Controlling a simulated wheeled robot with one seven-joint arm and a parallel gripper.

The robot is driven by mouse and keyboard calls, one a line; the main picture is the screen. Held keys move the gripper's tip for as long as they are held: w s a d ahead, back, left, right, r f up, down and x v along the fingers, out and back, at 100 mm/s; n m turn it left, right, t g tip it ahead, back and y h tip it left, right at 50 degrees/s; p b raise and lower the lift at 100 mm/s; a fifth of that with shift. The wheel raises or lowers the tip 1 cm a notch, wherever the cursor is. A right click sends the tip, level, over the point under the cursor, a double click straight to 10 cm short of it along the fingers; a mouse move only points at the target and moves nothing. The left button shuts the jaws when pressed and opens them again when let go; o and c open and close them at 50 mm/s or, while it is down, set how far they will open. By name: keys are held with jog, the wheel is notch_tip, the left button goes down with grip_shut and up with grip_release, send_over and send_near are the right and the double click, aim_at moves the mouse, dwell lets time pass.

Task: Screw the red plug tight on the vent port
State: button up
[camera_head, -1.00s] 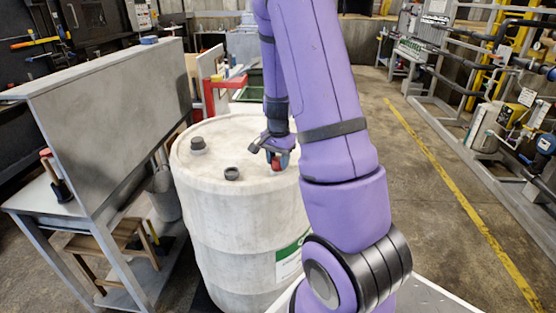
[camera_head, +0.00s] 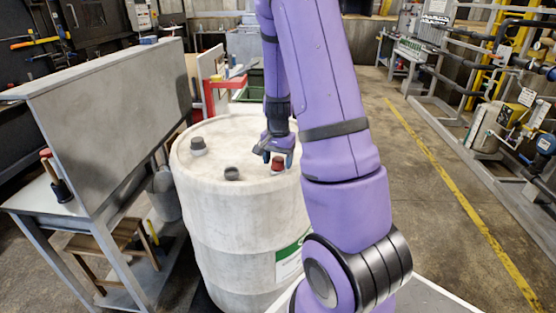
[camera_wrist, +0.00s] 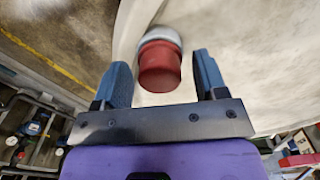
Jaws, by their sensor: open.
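The red plug (camera_head: 278,162) sits on a pale port at the right side of the white drum's top (camera_head: 225,135). In the wrist view the red plug (camera_wrist: 159,68) stands on a light grey collar (camera_wrist: 160,36), between and just beyond my fingertips. My gripper (camera_head: 275,156) is open beside and above the plug. In the wrist view both blue fingers of my gripper (camera_wrist: 161,78) are apart, with a gap on each side of the plug. Whether the plug is fully seated cannot be told.
A dark cap (camera_head: 198,145) and a small dark fitting (camera_head: 232,173) stand on the drum top. A grey bench with an upright panel (camera_head: 115,95) is at left. Pipework (camera_head: 490,100) lines the right side. The floor beyond the yellow line is open.

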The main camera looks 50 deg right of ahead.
jog(key=n, duration=1.3)
jog(key=shift+n, duration=0.4)
jog(key=n, duration=0.5)
jog(key=c, duration=1)
jog(key=m, duration=0.5)
